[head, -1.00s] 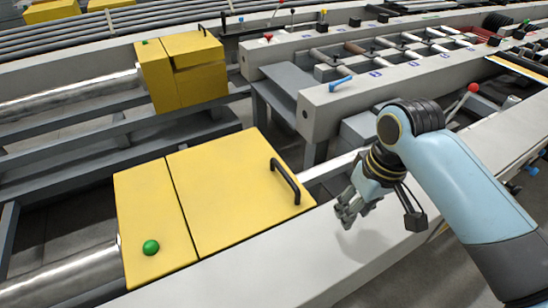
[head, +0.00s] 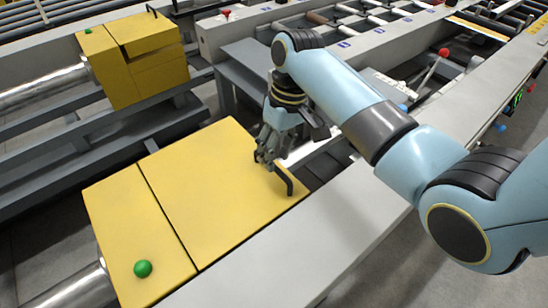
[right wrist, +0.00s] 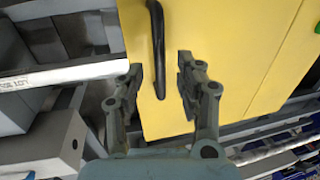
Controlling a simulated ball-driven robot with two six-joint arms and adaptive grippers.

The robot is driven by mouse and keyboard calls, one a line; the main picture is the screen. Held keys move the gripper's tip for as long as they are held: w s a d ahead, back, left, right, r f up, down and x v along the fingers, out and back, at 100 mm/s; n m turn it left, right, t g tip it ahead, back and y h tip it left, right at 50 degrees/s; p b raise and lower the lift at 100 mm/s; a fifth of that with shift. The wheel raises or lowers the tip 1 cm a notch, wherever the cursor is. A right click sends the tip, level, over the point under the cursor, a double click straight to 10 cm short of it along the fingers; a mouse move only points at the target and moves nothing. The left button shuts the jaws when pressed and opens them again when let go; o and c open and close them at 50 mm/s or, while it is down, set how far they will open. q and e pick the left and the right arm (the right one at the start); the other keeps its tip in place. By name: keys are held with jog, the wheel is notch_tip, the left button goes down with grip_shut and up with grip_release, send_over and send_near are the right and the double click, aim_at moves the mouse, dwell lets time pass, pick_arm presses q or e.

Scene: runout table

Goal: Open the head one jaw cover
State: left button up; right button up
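The near yellow jaw cover (head: 215,185) lies flat and closed in the head view, beside a yellow panel with a green knob (head: 143,268). Its black bar handle (head: 288,183) is at the right edge and is partly hidden by my fingers. My right gripper (head: 262,158) is over that edge at the handle's far end. In the right wrist view, my right gripper (right wrist: 160,76) has its fingers apart, with the handle (right wrist: 157,45) running into the gap between them. Contact cannot be told. The cover also fills the upper middle there (right wrist: 215,50). My left gripper is not in view.
A second yellow box (head: 145,75) with a green knob and a handle stands farther back at left. A pale rail (head: 290,250) runs along the cover's near side. A grey bench (head: 250,65) and roller table lie beyond the gripper.

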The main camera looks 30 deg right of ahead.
jog(key=shift+a+f, duration=0.15)
jog(key=shift+f, duration=0.8)
jog(key=shift+c, duration=0.4)
grip_shut()
